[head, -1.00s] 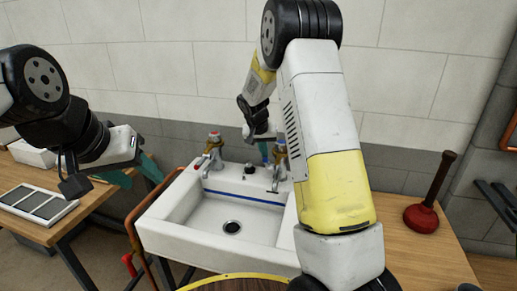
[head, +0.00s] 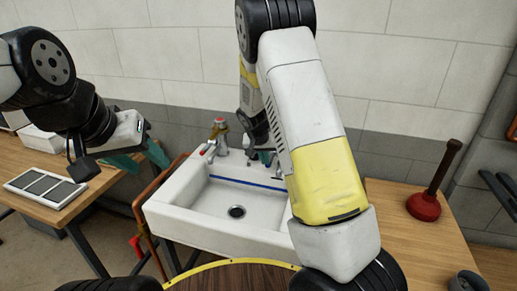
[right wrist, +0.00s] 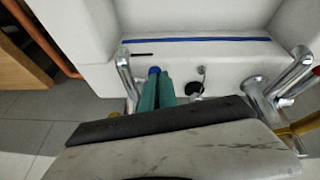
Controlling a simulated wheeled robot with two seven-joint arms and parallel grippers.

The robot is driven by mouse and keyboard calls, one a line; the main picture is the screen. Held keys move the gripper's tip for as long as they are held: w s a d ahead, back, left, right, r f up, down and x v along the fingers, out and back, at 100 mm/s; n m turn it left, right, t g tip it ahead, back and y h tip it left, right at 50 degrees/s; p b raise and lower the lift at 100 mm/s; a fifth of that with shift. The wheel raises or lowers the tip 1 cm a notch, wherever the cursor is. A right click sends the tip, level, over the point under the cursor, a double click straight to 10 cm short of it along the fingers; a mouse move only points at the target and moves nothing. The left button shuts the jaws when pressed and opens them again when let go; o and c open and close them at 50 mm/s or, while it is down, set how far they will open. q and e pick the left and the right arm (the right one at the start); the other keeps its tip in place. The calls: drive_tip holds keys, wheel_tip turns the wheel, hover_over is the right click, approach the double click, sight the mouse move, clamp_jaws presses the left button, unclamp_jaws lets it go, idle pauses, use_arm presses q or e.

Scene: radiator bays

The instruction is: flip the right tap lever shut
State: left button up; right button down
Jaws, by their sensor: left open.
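The white sink (head: 180,199) stands against the wall. Its left tap (head: 220,136) has a red lever.
A red plunger (head: 424,206) stands on the right wooden bench (head: 410,250). A grey panelled tray (head: 45,187) lies on the left bench. A copper pipe (head: 150,200) runs by the sink's left side. The basin is empty.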

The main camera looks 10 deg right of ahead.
drive_tip(key=shift+s+f, duration=0.5)
drive_tip(key=shift+f, duration=0.25)
drive_tip(key=s+a+r, duration=0.5)
drive_tip(key=s+r, duration=0.2)
drive_tip(key=shift+s+a+r, duration=0.15)
drive_tip(key=shift+s+a, duration=0.05)
drive_tip(key=shift+a, duration=0.15)
